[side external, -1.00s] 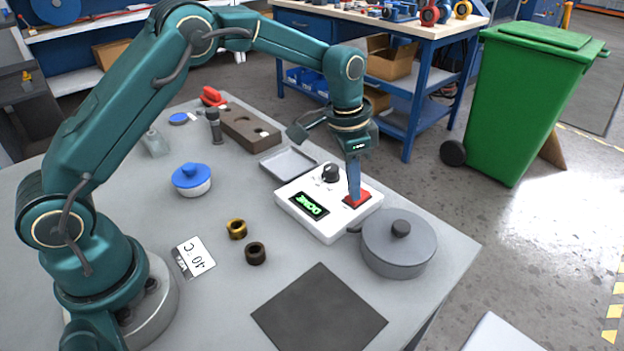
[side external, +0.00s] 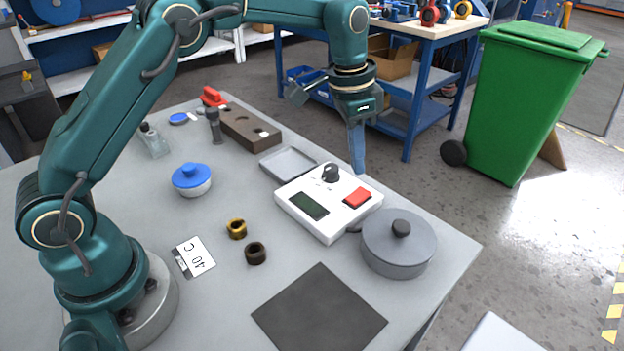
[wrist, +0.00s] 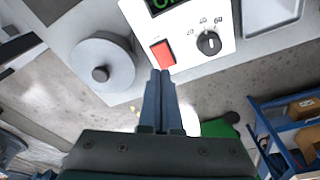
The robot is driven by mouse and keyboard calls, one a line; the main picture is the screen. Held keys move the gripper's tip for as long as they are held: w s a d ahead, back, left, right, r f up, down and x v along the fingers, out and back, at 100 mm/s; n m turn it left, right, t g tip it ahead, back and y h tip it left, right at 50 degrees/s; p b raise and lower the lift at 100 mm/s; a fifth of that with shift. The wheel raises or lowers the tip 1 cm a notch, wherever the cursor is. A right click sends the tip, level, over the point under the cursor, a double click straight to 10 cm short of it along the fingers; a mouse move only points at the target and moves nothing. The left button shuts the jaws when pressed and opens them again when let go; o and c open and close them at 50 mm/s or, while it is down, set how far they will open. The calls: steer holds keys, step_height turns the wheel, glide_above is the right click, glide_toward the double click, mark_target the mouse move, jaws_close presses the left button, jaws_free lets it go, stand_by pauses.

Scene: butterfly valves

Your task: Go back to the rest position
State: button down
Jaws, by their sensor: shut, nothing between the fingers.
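My gripper (side external: 357,170) is shut and empty, pointing down in the air above the white control box, clear of its red button (side external: 357,197). In the wrist view my gripper's fingertips (wrist: 160,74) are together, near the red button (wrist: 162,53). The white control box (side external: 322,228) has a black dial (side external: 331,172) and a small display (side external: 309,206). The display looks dark in the side view, while the wrist view shows part of green characters (wrist: 165,3) at its top edge.
A grey lidded pot (side external: 398,250) stands beside the box, with a grey tray (side external: 288,164) behind it. A blue-lidded bowl (side external: 191,180), two rings (side external: 236,228), a label card (side external: 193,258) and a dark mat (side external: 318,310) lie on the table. A green bin (side external: 530,110) stands beyond.

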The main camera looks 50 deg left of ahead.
steer(key=shift+r, duration=0.55)
steer(key=shift+r, duration=0.1)
steer(key=s+a+r+n+t, duration=0.1)
steer(key=s+a+r+t, duration=0.15)
steer(key=s+r, duration=0.75)
steer(key=s+a+f+n, duration=0.1)
steer(key=s+f+n, duration=0.1)
steer(key=s, duration=0.4)
steer(key=s+a+f+n+t, duration=0.1)
steer(key=s+f+n, duration=0.2)
steer(key=s, duration=0.4)
steer(key=shift+f+y, duration=0.25)
steer(key=shift+y, duration=0.15)
